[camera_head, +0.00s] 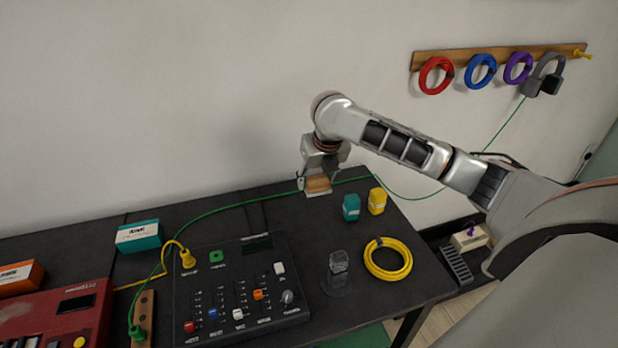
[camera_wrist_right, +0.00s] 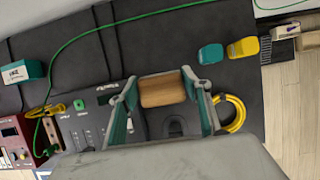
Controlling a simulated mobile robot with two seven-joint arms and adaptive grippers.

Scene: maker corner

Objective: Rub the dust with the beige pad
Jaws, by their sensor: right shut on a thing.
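The beige pad (camera_head: 318,184) is a small tan block with a pale lower edge, in the head view near the back of the dark table. My right gripper (camera_head: 319,178) is shut on it from above. In the right wrist view the pad (camera_wrist_right: 162,91) sits between the two fingers of the right gripper (camera_wrist_right: 160,84). I cannot tell whether the pad touches the table or hangs just above it. I cannot make out any dust in either view; the gripper and pad hide the surface under them. My left gripper is not in view.
A green cable (camera_head: 225,206) runs along the table's back, close to the pad. Teal (camera_head: 351,208) and yellow (camera_head: 377,201) items stand right of it.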

